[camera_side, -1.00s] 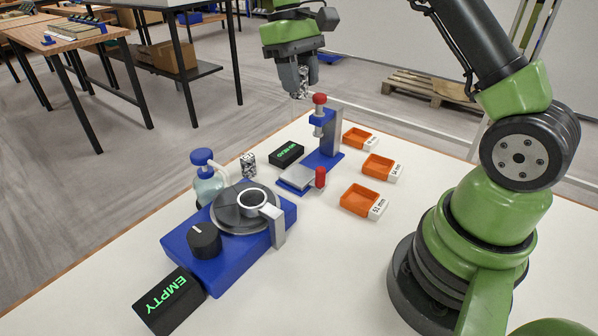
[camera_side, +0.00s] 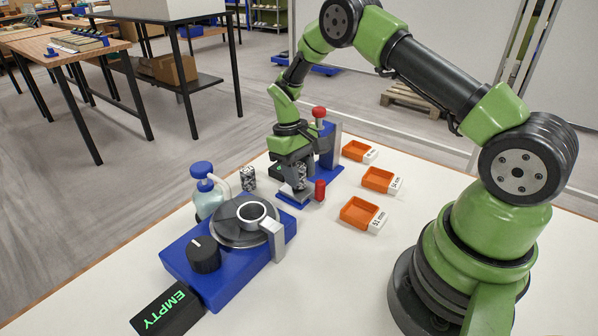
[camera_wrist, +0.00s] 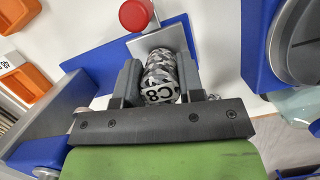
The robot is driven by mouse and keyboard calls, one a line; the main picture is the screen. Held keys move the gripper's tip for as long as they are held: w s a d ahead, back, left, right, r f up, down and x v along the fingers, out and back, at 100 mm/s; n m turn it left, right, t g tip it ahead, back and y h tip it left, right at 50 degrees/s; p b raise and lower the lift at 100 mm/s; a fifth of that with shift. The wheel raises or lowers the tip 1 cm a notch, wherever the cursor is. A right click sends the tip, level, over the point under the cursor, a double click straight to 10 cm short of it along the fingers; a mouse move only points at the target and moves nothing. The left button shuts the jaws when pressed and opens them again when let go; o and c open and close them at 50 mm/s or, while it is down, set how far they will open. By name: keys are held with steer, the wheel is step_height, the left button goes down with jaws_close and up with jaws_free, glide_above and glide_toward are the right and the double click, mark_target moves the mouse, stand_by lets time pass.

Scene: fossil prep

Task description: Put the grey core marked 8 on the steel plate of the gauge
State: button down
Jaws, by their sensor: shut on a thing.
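My gripper (camera_side: 299,184) is shut on the grey mottled core (camera_wrist: 160,72), whose end reads "C8" in the wrist view. The core also shows between the fingers in the side view (camera_side: 301,172), upright. The gauge (camera_side: 327,168) is a blue stand with a grey column and red knob. Its steel plate (camera_side: 297,196) lies directly under my gripper and shows in the wrist view (camera_wrist: 152,42) beyond the core. The core's lower end is at or just above the plate; I cannot tell whether it touches.
Another mottled core (camera_side: 248,178) stands near a wash bottle (camera_side: 207,190). A blue device with a round turntable and ring (camera_side: 240,222) sits front left, with an "EMPTY" display (camera_side: 168,310). Three orange trays (camera_side: 358,213) line the right.

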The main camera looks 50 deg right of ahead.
steer(key=shift+f, duration=0.2)
steer(key=c, duration=0.7)
jaws_free()
steer(key=shift+c, duration=0.2)
